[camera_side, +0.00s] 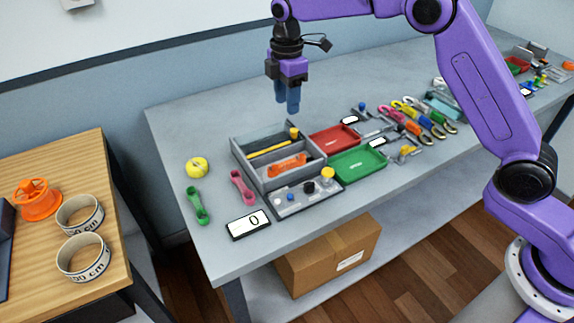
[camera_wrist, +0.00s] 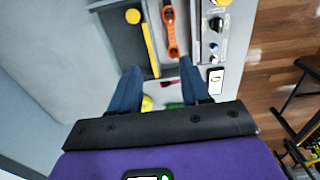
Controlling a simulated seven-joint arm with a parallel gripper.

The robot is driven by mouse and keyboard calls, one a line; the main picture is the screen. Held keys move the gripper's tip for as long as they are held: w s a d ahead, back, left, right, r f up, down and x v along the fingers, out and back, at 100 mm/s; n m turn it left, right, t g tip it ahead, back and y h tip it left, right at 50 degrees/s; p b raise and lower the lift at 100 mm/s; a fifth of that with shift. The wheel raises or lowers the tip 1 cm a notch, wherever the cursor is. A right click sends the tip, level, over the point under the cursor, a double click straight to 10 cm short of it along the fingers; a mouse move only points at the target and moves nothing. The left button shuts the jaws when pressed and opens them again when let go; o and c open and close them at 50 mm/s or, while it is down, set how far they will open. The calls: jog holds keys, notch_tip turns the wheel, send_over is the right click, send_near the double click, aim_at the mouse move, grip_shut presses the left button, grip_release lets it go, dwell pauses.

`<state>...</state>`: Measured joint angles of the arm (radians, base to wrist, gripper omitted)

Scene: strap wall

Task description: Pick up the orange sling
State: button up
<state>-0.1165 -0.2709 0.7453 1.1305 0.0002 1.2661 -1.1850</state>
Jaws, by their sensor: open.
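The orange sling (camera_side: 287,165) lies in the front compartment of a grey divided tray (camera_side: 262,183). In the wrist view the orange sling (camera_wrist: 171,32) has a loop at each end and lies near the top centre. My gripper (camera_side: 287,106) is open and empty, with its blue fingers pointing down, well above the table and the tray. In the wrist view my gripper (camera_wrist: 160,72) shows both fingers apart, with the sling's lower end near the right fingertip in the picture. They do not appear to touch.
A yellow stick (camera_side: 270,146) lies in the tray's rear compartment. Green (camera_side: 196,206) and pink (camera_side: 242,187) slings lie left of the tray. Red (camera_side: 335,138) and green (camera_side: 357,164) trays stand to its right. A panel with knobs (camera_side: 304,196) is in front.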

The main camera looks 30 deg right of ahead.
jog(key=s+a, duration=0.2)
jog(key=s, duration=0.1)
send_over(287, 162)
jog(key=f, duration=1.1)
jog(key=shift+s+a+f, duration=0.15)
jog(key=shift+a, duration=0.2)
jog(key=shift+d+f, duration=0.2)
jog(key=shift+f, duration=1.15)
jog(key=shift+d+f, duration=0.15)
jog(key=shift+f, duration=1.15)
grip_shut()
